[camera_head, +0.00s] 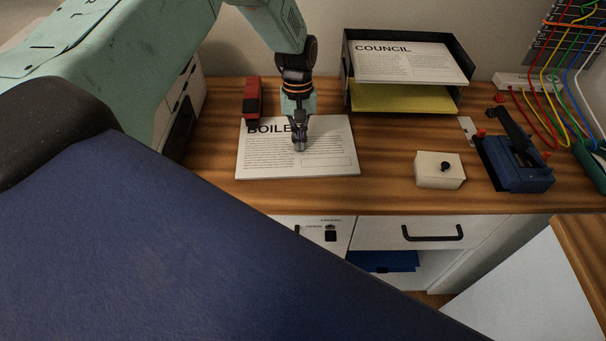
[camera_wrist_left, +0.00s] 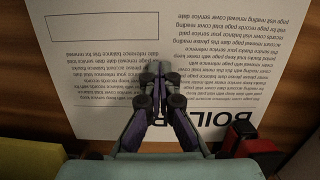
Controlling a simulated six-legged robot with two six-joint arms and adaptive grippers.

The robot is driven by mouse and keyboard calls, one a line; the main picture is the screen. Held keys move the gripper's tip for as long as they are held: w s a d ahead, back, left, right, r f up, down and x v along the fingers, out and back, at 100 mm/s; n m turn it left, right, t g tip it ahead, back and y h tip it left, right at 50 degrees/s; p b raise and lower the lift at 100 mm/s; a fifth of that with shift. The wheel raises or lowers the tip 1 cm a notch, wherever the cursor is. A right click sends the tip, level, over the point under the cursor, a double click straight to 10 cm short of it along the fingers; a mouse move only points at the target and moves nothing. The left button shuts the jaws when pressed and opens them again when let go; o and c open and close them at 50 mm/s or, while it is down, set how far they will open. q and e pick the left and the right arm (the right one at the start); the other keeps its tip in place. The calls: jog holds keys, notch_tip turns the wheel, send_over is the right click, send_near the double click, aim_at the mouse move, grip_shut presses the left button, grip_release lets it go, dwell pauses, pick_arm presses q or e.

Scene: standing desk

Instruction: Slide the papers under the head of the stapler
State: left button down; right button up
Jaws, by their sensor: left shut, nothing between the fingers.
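The papers (camera_head: 260,160) lie flat on the wooden desk as a neat white stack with a bold heading that begins "BOILE". They also fill most of the left wrist view (camera_wrist_left: 220,50). The red stapler (camera_head: 252,98) sits on the desk just behind the stack's back left corner; it shows at the lower right of the left wrist view (camera_wrist_left: 264,138). My left gripper (camera_head: 299,148) points down over the middle of the papers, shut and empty; its fingertips also show in the left wrist view (camera_wrist_left: 160,68). Whether the fingertips touch the paper is unclear. My right gripper is not in view.
A black tray rack (camera_head: 462,88) with a "COUNCIL" sheet (camera_head: 410,62) and yellow paper (camera_head: 400,98) stands behind right. A white box with a black knob (camera_head: 438,178) and a blue device (camera_head: 520,175) stand further right.

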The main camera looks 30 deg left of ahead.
pick_arm(q)
jog(key=shift+s+f, duration=0.25)
jog(key=shift+s, duration=0.05)
